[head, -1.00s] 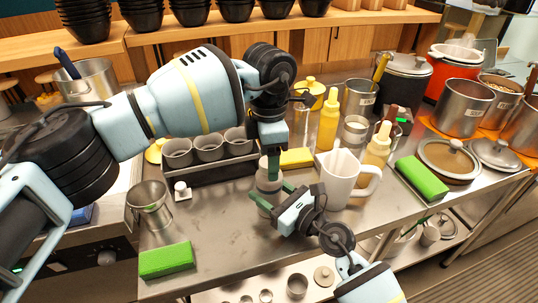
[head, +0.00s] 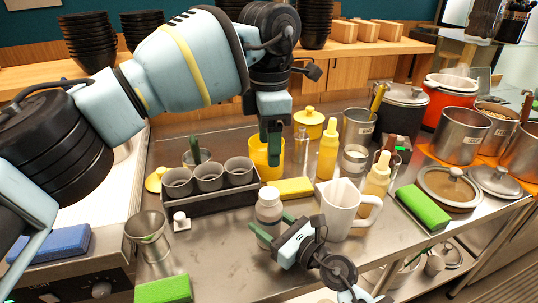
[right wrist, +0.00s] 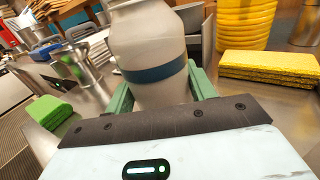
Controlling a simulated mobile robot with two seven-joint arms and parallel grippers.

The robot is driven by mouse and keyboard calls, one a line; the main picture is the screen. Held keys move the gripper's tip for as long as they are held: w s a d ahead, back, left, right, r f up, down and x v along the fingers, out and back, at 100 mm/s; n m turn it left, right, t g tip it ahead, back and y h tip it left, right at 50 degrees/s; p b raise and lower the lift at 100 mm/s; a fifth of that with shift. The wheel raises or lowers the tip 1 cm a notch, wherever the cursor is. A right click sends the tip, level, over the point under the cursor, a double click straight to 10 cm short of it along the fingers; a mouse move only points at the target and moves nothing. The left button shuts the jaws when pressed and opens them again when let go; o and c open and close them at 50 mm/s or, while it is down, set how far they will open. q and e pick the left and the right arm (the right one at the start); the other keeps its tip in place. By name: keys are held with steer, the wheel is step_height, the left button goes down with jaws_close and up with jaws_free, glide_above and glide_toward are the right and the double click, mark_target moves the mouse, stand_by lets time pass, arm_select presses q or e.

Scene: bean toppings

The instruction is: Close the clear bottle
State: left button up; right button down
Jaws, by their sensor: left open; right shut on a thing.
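The clear bottle (head: 268,216) stands upright near the front of the steel counter, pale and translucent with a dark blue band. Its top (head: 268,193) looks whitish, like a cap seated on it; how tightly it sits cannot be told. My right gripper (head: 264,232) is shut around the bottle's lower body. In the right wrist view the bottle (right wrist: 152,45) stands between the green fingers, its top cut off by the frame. My left gripper (head: 274,148) is open and empty, pointing down, above and behind the bottle and apart from it.
A white pitcher (head: 340,210) stands close to the bottle's right, with a yellow sponge (head: 290,188) behind. A black rack of grey cups (head: 210,200) is on the left. A metal jigger (head: 148,232) and green sponge (head: 163,291) stand front left.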

mark_target(279, 229)
arm_select(q)
steer(key=shift+r, duration=0.25)
arm_select(e)
steer(key=shift+c, duration=2.2)
jaws_free()
steer(key=v, duration=0.6)
steer(key=shift+s+d, duration=0.2)
steer(key=shift+d, duration=0.05)
arm_select(q)
steer(key=shift+r, duration=0.15)
arm_select(e)
steer(key=shift+s+d, duration=0.45)
